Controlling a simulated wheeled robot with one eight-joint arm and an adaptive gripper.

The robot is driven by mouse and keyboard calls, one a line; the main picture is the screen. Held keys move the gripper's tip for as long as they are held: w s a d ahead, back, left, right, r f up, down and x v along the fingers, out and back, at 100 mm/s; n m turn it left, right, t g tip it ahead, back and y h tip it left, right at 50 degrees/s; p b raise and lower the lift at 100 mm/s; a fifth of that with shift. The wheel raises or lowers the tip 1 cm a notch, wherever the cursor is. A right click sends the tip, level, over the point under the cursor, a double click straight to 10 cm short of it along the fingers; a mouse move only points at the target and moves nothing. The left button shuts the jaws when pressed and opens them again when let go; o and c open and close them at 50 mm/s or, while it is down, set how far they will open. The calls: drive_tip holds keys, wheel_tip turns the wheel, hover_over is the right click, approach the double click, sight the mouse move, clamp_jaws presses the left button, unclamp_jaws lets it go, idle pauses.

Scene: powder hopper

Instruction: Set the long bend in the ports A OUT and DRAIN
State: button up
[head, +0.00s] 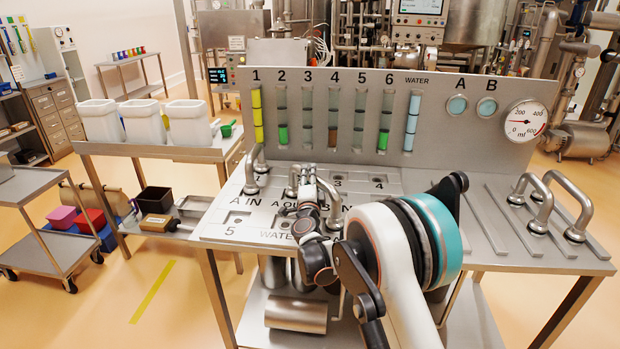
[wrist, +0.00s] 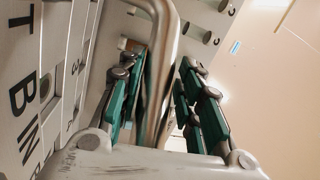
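A steel bend (head: 326,190), which I take to be the long bend, is at the labelled port plate (head: 225,225), near the A OUT and B IN lettering. In the wrist view the bend (wrist: 166,40) runs between the green finger pads, close to both. My gripper (wrist: 162,95) appears shut on it. In the head view my arm covers most of the gripper and part of the bend. Whether the bend's ends sit in ports cannot be told. The DRAIN label is hidden.
Another bend (head: 255,168) stands at the plate's back left, near A IN. Two bends (head: 530,197) (head: 570,205) stand on the right-hand rack strips, beside bare strips. The upright gauge panel (head: 430,130) rises behind the plate. A side table (head: 150,150) with white bins stands left.

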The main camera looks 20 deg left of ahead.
drive_tip(key=shift+o, duration=0.6)
drive_tip(key=shift+s, duration=0.1)
drive_tip(key=v, duration=1.2)
